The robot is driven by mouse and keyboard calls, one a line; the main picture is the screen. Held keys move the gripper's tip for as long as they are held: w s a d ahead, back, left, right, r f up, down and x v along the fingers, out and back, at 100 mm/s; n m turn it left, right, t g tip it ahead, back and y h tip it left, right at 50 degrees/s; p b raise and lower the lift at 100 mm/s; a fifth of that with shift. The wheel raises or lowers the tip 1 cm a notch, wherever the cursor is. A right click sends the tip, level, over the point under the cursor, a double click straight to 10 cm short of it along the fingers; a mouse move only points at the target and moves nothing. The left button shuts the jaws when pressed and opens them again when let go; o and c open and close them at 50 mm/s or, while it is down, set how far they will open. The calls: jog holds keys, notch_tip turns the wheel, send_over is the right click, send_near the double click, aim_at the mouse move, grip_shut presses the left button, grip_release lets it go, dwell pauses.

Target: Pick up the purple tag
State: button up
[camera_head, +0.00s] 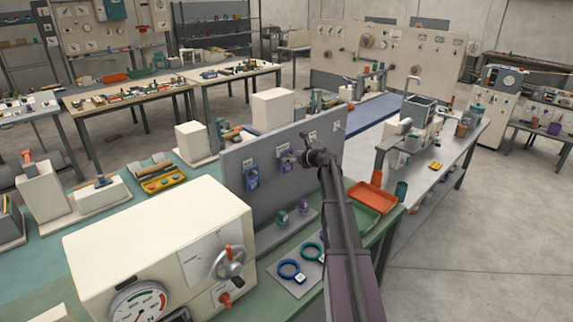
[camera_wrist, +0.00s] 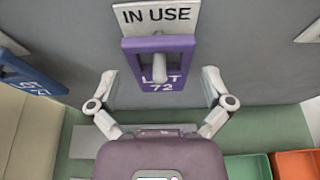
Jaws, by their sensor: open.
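The purple tag (camera_wrist: 159,62) hangs on a light peg on the grey upright board, below an "IN USE" label (camera_wrist: 160,15). Its lettering reads "L", "T" and "72", with the middle hidden by the peg. In the head view the purple tag (camera_head: 287,161) is partly beside my gripper (camera_head: 308,158). In the wrist view my gripper (camera_wrist: 160,76) is open, one finger on each side of the tag's lower part. Both fingers appear apart from the tag, and nothing is held. The exact depth between fingers and tag is hard to tell.
A blue tag (camera_head: 252,178) hangs to the left on the same board (camera_head: 236,160). Blue and teal rings (camera_head: 290,270) lie on a plate below. An orange tray (camera_head: 371,197) and a green tray (camera_head: 362,216) stand to the right. A large cream machine (camera_head: 150,250) stands at front left.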

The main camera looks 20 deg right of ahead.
jog(key=shift+b+x, duration=0.4)
jog(key=shift+x, duration=1.15)
jog(key=shift+r, duration=0.1)
jog(key=c, duration=0.9)
